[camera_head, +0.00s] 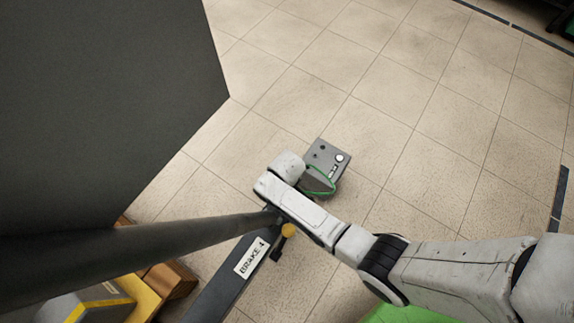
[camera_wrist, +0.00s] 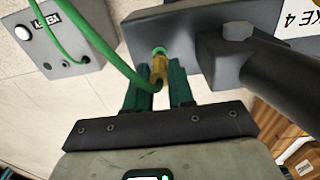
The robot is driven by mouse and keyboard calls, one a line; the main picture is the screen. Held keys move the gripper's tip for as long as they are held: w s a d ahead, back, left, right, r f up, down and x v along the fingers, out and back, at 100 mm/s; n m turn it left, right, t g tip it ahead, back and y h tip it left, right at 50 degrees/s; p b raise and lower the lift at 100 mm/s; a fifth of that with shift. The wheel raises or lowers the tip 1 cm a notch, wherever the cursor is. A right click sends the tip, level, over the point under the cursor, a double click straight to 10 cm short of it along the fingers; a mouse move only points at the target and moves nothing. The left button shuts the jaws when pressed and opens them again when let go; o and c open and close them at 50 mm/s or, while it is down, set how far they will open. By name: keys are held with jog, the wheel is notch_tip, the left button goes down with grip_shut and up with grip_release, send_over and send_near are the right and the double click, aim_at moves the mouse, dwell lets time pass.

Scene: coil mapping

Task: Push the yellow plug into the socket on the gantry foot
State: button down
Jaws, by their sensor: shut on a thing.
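The yellow plug (camera_wrist: 159,70) sits between the fingers of my gripper (camera_wrist: 161,88) in the wrist view, with the fingers shut on it. A bright green ring (camera_wrist: 158,50) shows at the plug's far end, against the dark grey gantry foot (camera_wrist: 190,32), where the socket is. The plug's tip meets the foot's side there; I cannot tell how deep it is in. A green cable (camera_wrist: 92,38) runs to the plug. In the head view the foot (camera_head: 222,285) carries a "BRAKE 4" label.
A grey test box (camera_head: 325,160) with a white button stands on the tiled floor, the green cable reaching it. A dark gantry post (camera_head: 140,245) rises from the foot. Wooden crates (camera_head: 170,278) lie at lower left. The floor beyond is clear.

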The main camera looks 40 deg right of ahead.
jog(key=shift+f+b, duration=0.8)
jog(key=shift+f, duration=0.25)
dwell(0.9)
jog(key=c, duration=0.9)
grip_release()
notch_tip(320, 180, up, 11)
jog(key=p, duration=0.4)
jog(key=shift+f, duration=0.1)
